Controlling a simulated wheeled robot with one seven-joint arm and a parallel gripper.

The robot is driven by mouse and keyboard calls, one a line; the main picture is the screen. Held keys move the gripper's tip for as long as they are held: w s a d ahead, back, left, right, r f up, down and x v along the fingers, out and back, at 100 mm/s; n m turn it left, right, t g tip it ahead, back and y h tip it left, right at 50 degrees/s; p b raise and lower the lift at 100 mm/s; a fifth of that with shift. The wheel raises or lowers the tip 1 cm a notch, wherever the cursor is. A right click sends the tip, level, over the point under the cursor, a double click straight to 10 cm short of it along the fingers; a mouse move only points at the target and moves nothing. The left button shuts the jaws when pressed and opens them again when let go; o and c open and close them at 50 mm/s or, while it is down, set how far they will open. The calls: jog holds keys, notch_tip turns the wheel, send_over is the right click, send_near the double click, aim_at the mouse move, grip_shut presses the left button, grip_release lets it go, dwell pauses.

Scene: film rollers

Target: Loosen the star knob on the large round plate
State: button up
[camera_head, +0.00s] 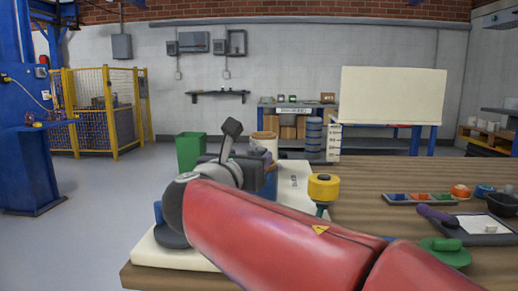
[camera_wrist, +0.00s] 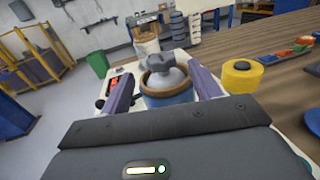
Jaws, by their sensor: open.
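The grey star knob (camera_wrist: 161,62) sits on top of a pale round plate (camera_wrist: 166,80) in the wrist view. The plate lies within the brown rim of a blue cylinder (camera_wrist: 168,97). My gripper (camera_wrist: 161,74) is open, with one finger to the left of the knob and plate and one to the right. The fingers appear apart from the knob, and nothing is held. Whether they are level with the knob or above it I cannot tell. In the head view my arm hides the knob and most of the blue cylinder (camera_head: 269,185).
A yellow round top on a post (camera_head: 323,187) stands right of the cylinder, close to my right finger. A wooden table (camera_head: 375,205) holds a parts tray (camera_head: 419,199), a grey tray (camera_head: 485,228) and a green item (camera_head: 445,250). A green bin (camera_head: 190,150) stands beyond.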

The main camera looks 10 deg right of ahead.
aim_at(254, 153)
jog(key=x, duration=0.6)
jog(key=shift+w+d, duration=0.25)
jog(key=shift+w, duration=0.05)
jog(key=c, duration=1)
